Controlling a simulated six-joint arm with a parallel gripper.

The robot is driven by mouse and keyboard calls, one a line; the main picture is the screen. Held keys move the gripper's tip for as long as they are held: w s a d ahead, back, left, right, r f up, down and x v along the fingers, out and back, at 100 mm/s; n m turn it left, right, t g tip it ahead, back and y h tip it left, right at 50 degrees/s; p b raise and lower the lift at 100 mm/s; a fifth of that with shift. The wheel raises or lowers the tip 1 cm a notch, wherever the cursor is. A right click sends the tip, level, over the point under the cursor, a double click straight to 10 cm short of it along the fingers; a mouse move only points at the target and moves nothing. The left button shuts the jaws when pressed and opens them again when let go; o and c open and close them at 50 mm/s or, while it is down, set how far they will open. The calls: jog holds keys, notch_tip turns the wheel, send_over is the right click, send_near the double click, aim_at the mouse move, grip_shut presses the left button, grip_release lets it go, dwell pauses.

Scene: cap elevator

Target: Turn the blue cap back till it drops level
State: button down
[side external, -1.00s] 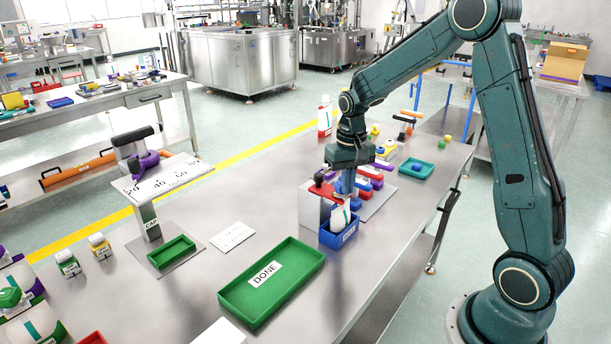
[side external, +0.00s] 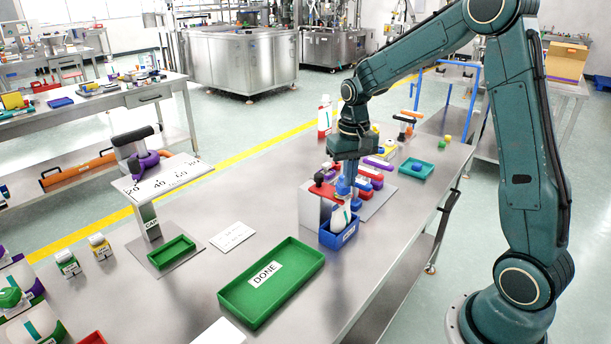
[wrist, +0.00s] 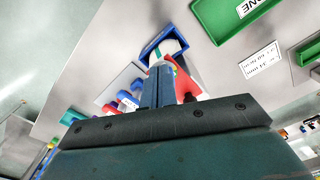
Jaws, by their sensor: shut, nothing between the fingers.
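A white bottle with a teal stripe (side external: 341,219) stands tilted in a blue holder (side external: 346,238) at the near end of the work. In the wrist view the bottle (wrist: 167,47) and its blue holder (wrist: 148,50) lie just beyond my fingertips. My gripper (side external: 345,192) points down over this spot, shut and empty. Its fingers (wrist: 160,68) lie side by side in the wrist view. I cannot pick out the blue cap for certain; my fingers and the red part hide much of that area.
A red part (side external: 322,190) on a grey block stands left of my fingers. Red, purple and blue pieces (side external: 370,180) stand behind. The green DONE tray (side external: 270,283) lies in front, with a white card (side external: 232,236) beside it. Bare table lies right of the tray.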

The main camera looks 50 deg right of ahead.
notch_tip(320, 180, up, 3)
jog(key=shift+r, duration=0.1)
dwell(0.3)
jog(key=shift+r, duration=0.1)
jog(key=s+a+r+n+t, duration=0.2)
jog(key=s+a+r+n, duration=0.1)
jog(key=s+a+r, duration=0.5)
jog(key=s+a+r+n+t, duration=0.1)
jog(key=s+a+n+t, duration=0.2)
jog(key=s, duration=1)
jog(key=shift+s+a+t, duration=0.2)
jog(key=shift+a+t, duration=0.1)
jog(key=shift+a, duration=0.9)
